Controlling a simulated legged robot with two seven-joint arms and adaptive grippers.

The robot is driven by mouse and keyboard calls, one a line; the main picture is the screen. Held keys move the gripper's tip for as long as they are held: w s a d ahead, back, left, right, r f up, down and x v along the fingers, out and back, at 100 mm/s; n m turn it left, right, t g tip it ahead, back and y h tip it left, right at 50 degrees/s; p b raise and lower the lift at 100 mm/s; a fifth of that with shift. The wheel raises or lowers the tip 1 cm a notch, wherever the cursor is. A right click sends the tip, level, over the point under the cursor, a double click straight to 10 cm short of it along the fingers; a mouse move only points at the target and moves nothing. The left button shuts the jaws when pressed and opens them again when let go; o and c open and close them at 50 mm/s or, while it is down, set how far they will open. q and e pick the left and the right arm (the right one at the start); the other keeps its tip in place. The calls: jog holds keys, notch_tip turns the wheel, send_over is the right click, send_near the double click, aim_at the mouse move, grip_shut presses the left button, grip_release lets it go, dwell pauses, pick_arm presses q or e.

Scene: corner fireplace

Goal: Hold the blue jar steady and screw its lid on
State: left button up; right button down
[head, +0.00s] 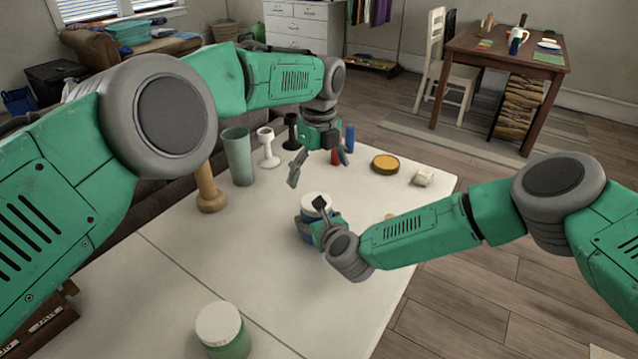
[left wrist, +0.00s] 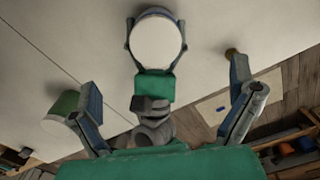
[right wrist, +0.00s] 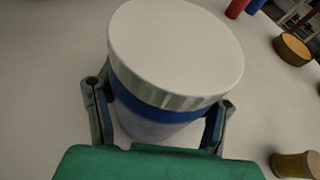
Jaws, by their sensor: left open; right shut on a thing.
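The blue jar (right wrist: 160,125) stands on the white table with a white ribbed-edge lid (right wrist: 175,50) on its mouth. The lid sits roughly level; I cannot tell how tightly it is turned. My right gripper (right wrist: 158,122) is shut around the jar just below the lid, a finger on each side. In the head view the lid (head: 316,203) shows and the right gripper hides most of the jar. My left gripper (head: 319,163) is open and empty, above the table and beyond the jar. In the left wrist view the lid (left wrist: 155,46) lies ahead of its spread fingers.
A green jar with a white lid (head: 220,325) stands near the front. A teal cup (head: 238,157), a wooden candlestick (head: 208,190) and a white one (head: 268,149) stand behind at left. An amber tin (head: 385,163) and a pale lump (head: 422,178) are near the right edge.

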pick_arm(q)
notch_tip(320, 180, up, 8)
pick_arm(e)
jog(key=shift+d+f, duration=0.1)
jog(key=shift+f, duration=0.1)
pick_arm(q)
jog(key=shift+w+r, duration=0.1)
pick_arm(e)
jog(key=c, duration=0.6)
grip_release()
jog(key=shift+c, duration=0.2)
jog(key=o, duration=0.4)
jog(key=shift+c, duration=0.2)
pick_arm(q)
jog(key=shift+w+d, duration=0.1)
jog(key=shift+d, duration=0.05)
pick_arm(e)
jog(key=shift+r, duration=0.1)
jog(key=shift+s+r, duration=0.1)
jog(key=shift+s, duration=0.05)
jog(key=v, duration=1.1)
jog(key=shift+s+d, duration=0.2)
jog(key=shift+d, duration=0.05)
